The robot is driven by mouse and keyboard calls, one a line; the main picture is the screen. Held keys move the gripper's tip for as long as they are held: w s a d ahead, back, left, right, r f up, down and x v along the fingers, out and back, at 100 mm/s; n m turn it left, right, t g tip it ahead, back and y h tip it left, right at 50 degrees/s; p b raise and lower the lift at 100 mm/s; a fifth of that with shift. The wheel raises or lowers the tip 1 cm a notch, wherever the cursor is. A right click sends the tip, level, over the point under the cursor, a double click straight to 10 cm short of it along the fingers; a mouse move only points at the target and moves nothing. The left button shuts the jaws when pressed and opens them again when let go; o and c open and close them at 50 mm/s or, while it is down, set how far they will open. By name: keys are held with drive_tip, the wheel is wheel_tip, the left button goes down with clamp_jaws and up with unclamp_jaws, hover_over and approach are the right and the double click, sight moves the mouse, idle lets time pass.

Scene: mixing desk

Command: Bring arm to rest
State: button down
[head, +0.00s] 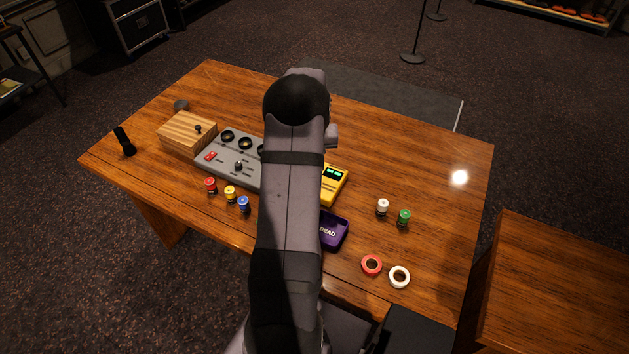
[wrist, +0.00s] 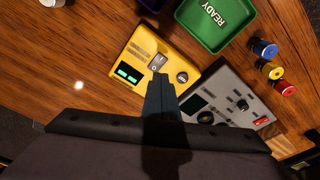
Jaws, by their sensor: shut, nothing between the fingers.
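My arm (head: 288,200) reaches up through the middle of the head view and hides part of the desk; my gripper is hidden there. In the wrist view my gripper (wrist: 160,78) is shut and empty. Its tips show over the yellow box (wrist: 135,75), near that box's switch; whether they touch cannot be told. The yellow box, with lit green displays, also shows in the head view (head: 334,184), partly behind my arm. The grey control panel (wrist: 222,92) lies beside it, and also shows left of my arm in the head view (head: 229,171).
A green READY tray (wrist: 207,42), a purple DEAD tray (head: 331,246), red (head: 371,265) and white (head: 399,277) rings, several small coloured cylinders, a wooden block (head: 187,131) and a black torch-like object (head: 125,142) are on the desk. Its right end is clear.

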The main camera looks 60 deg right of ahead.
idle(0.3)
drive_tip(key=s+a+f, duration=0.1)
drive_tip(key=a, duration=0.2)
drive_tip(key=s+a+f+y, duration=0.1)
drive_tip(key=a+f, duration=0.1)
drive_tip(key=a, duration=0.1)
drive_tip(key=s+a+f+m+g+y, duration=0.1)
drive_tip(key=s+a+f, duration=0.1)
drive_tip(key=a, duration=0.1)
drive_tip(key=shift+s+a+f, duration=0.1)
drive_tip(key=shift+a+f, duration=0.05)
drive_tip(key=a+r+n+g, duration=0.1)
drive_tip(key=a+r+n, duration=0.25)
drive_tip(key=a, duration=1.05)
drive_tip(key=a+r+n+g, duration=0.1)
drive_tip(key=a+r+n, duration=0.25)
drive_tip(key=a, duration=1.15)
drive_tip(key=w+a+r+n+t, duration=0.2)
drive_tip(key=w+a+r+n, duration=0.35)
drive_tip(key=a, duration=0.45)
wheel_tip(320, 180, down, 22)
drive_tip(key=b, duration=2.2)
drive_tip(key=shift+r, duration=0.15)
